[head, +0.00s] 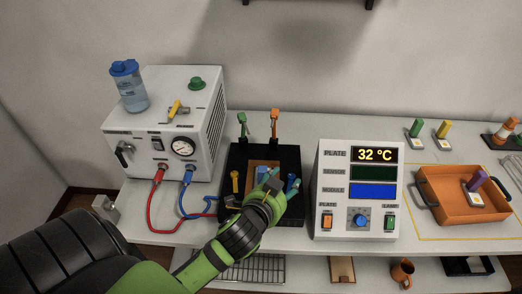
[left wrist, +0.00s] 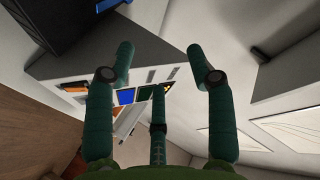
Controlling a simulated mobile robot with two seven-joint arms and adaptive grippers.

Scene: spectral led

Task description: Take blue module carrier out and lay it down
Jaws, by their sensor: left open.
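A black fixture (head: 232,160) with a brown plate (head: 256,168) stands in the middle of the bench in the head view. My right gripper is not in view.
A white pump box (head: 152,150) with red and blue hoses is at left. A control panel (head: 333,193) reading 32 °C stands close at the fixture's right. Farther right are an orange tray (head: 433,208) holding a purple-handled piece and green- and yellow-handled pieces (head: 416,127).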

